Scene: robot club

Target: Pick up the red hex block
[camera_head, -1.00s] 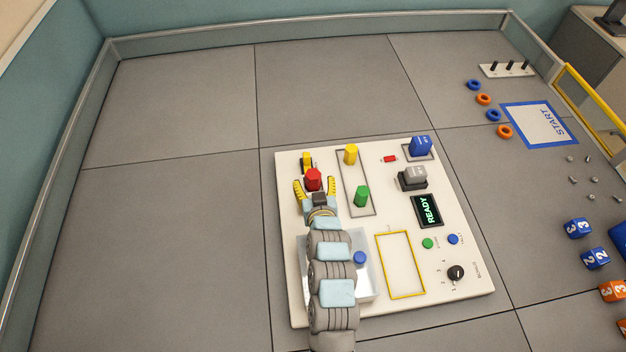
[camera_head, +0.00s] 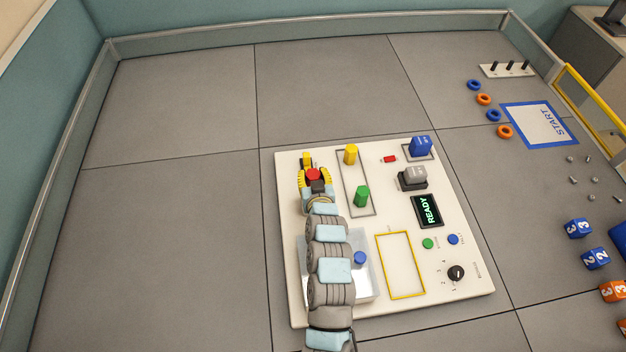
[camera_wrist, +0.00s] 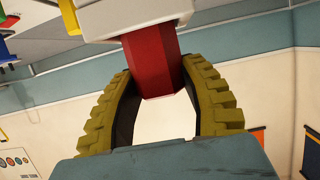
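The red hex block (camera_head: 313,174) stands near the far left part of the white panel (camera_head: 290,240). My gripper (camera_head: 315,178) has its yellow ribbed fingers closed in on both sides of it. In the wrist view the red hex block (camera_wrist: 152,62) sits between the two fingertips (camera_wrist: 157,78), which appear to touch its sides. I cannot tell whether its base still touches the surface.
A yellow piece (camera_head: 307,158) is just beyond the red block, partly hidden. A yellow block (camera_head: 350,154) and a green block (camera_head: 361,196) stand to the right. A blue block (camera_head: 421,146) is farther right. A clear tray (camera_head: 369,287) lies under my arm.

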